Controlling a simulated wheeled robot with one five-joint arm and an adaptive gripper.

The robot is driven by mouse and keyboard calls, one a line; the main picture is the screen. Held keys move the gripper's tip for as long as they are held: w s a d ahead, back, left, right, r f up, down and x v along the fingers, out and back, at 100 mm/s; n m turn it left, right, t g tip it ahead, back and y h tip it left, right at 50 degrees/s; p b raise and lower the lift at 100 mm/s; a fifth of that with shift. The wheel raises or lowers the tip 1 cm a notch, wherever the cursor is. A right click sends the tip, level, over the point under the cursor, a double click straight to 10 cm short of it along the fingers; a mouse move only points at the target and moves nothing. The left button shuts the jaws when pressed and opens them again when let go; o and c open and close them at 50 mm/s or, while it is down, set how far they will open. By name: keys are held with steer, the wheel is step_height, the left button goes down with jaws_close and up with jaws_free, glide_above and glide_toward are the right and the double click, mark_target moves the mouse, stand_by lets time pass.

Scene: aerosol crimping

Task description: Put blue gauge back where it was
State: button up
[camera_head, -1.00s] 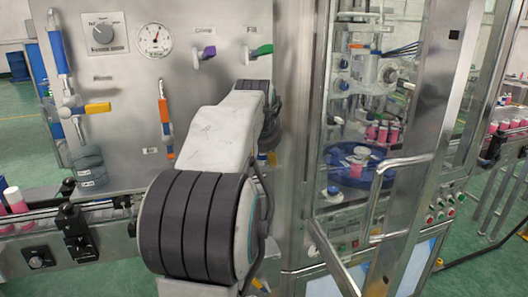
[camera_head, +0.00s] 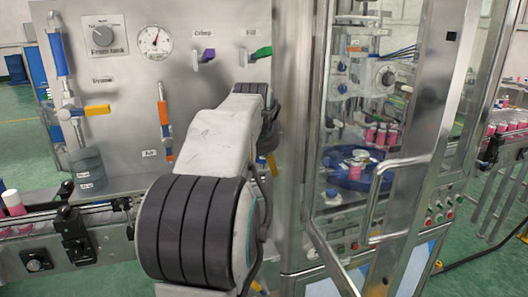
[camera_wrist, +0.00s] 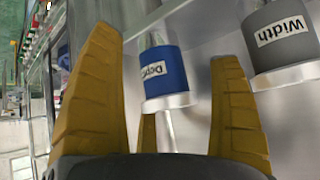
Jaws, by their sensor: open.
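The blue gauge (camera_wrist: 165,75), a short cylinder with a white label that seems to read "Depth", shows in the wrist view. It has a metal collar at its lower end, with a thin metal rod below. My gripper (camera_wrist: 165,50) is open, its yellow fingers spread to the left and right of the gauge in the picture. I see no finger clearly touching it. A shorter yellow finger part shows just below it. A grey gauge (camera_wrist: 279,40) labelled "Width" is to the right, outside the fingers. In the head view my arm hides the gripper and I cannot see the blue gauge.
A metal panel (camera_head: 200,110) carries a dial (camera_head: 154,42), a knob (camera_head: 102,34) and coloured valve handles. A conveyor (camera_head: 105,215) with pink cans runs at the lower left. A glass-doored machine frame with a bar handle (camera_head: 378,200) stands to the right.

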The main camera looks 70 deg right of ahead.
steer(key=w+b+v, duration=0.1)
steer(key=b+v, duration=0.2)
steer(key=v, duration=0.4)
steer(key=shift+s+a, duration=0.25)
steer(key=shift+s, duration=0.2)
steer(key=w+a+f+n+t+y, duration=0.2)
steer(key=w+a+f+n, duration=0.3)
steer(key=w+a, duration=0.4)
steer(key=w+a+f+n+t+y, duration=0.1)
steer(key=w+a+f+n+y, duration=0.2)
steer(key=w+a+f, duration=0.65)
steer(key=s+a+f+n+y, duration=0.1)
steer(key=s+a+f+n, duration=0.1)
steer(key=a, duration=0.6)
steer(key=s+a+f+n+g+y, duration=0.1)
steer(key=s+a+f+n, duration=0.2)
steer(key=a+f, duration=0.3)
steer(key=s+a+f+n+y, duration=0.1)
steer(key=s+a+f+n, duration=0.2)
steer(key=a, duration=0.8)
steer(key=shift+s+f+y, duration=0.4)
steer(key=shift+s+f, duration=0.15)
steer(key=shift+f, duration=0.2)
